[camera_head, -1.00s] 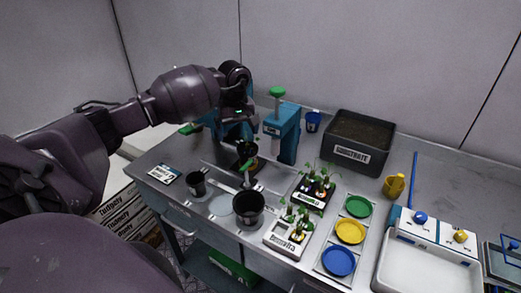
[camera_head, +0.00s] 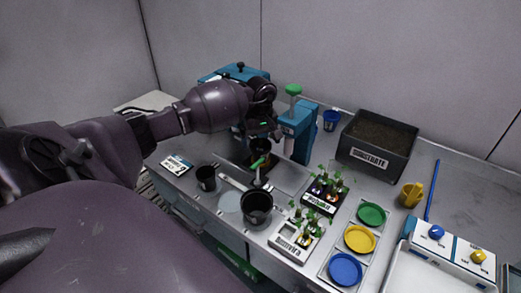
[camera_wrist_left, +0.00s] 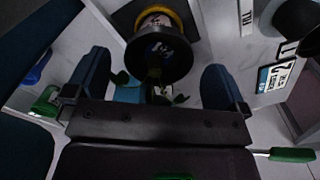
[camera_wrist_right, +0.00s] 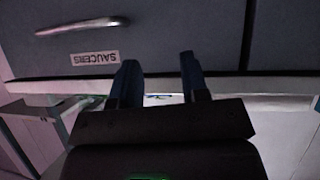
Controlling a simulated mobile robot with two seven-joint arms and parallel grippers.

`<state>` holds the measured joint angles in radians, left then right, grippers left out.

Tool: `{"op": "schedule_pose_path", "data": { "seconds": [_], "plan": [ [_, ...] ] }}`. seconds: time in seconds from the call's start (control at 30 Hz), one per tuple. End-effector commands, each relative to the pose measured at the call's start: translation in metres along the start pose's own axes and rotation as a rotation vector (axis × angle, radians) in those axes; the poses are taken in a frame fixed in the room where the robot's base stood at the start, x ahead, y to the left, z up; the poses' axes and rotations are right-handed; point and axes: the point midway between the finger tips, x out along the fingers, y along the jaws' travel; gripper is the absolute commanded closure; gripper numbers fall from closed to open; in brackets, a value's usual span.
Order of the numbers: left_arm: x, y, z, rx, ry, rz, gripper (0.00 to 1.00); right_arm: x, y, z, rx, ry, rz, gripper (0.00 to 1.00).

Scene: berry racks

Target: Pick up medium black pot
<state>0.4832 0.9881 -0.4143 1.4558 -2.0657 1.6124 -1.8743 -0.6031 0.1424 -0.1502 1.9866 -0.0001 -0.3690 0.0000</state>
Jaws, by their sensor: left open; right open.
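Three black pots stand on the metal bench. One black pot (camera_head: 261,147), which looks like the medium one, sits on a dark base below my left gripper (camera_head: 263,129). In the left wrist view this pot (camera_wrist_left: 160,55) lies ahead between the open fingers of the left gripper (camera_wrist_left: 154,72), with a pale label and green leaves in front of it. I see no finger contact. A smaller black pot (camera_head: 206,178) and a larger one (camera_head: 257,205) stand nearer the front edge. My right gripper (camera_wrist_right: 158,66) is open and empty, facing a drawer front.
A teal press with a green knob (camera_head: 293,90) stands close right of my left gripper. Seedling trays (camera_head: 322,190), colored saucers (camera_head: 360,239) and a substrate bin (camera_head: 376,145) lie to the right. A drawer labelled SAUCERS (camera_wrist_right: 95,58) faces my right gripper.

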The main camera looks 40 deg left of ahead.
Motion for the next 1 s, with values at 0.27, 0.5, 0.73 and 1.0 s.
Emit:
{"op": "schedule_pose_path", "data": {
  "seconds": [0.27,0.5,0.73,1.0],
  "plan": [
    [0.034,0.0,0.001,0.0,-0.001,0.0,0.0,0.001,0.0,-0.013,-0.002,0.021,-0.002,0.59],
    [0.038,0.0,0.0,0.001,0.0,0.0,0.0,0.0,0.0,-0.012,-0.001,0.019,-0.001,0.59],
    [0.038,0.0,0.0,0.001,0.0,0.0,0.26,-0.002,0.0,-0.004,0.0,0.003,0.0,0.59],
    [0.037,0.0,0.0,0.0,0.0,0.0,0.51,-0.004,0.001,0.001,0.001,-0.008,0.001,0.59]
  ]
}}
